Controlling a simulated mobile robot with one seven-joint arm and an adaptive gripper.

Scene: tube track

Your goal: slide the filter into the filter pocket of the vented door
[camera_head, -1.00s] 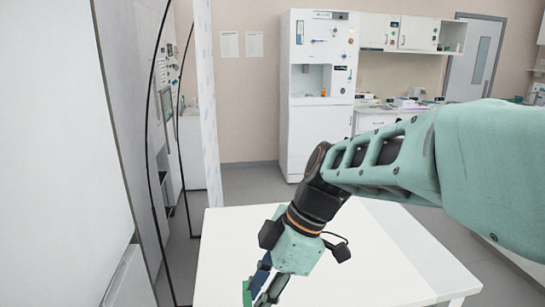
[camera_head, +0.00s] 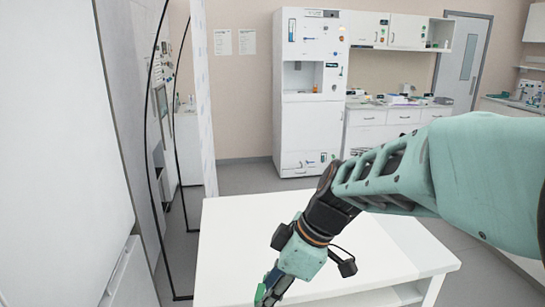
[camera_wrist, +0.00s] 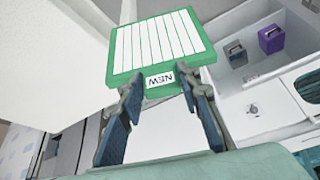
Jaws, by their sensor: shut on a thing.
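The filter (camera_wrist: 160,45) has a green frame, white pleats and a label reading NEW, upside down in the wrist view. My gripper (camera_wrist: 160,82) is shut on the label end of the filter, one finger at each side. In the head view my gripper (camera_head: 272,288) is at the bottom edge, beyond the front left of the white table, with a bit of green at its tip. Most of the filter is cut off there. I cannot make out the vented door or its filter pocket for certain in either view.
A white table (camera_head: 300,225) stands in front of me, its top bare. A tall white panel (camera_head: 65,150) fills the left side. The wrist view shows an open compartment (camera_wrist: 232,85) at right with a purple box (camera_wrist: 271,40) and a grey box (camera_wrist: 235,54).

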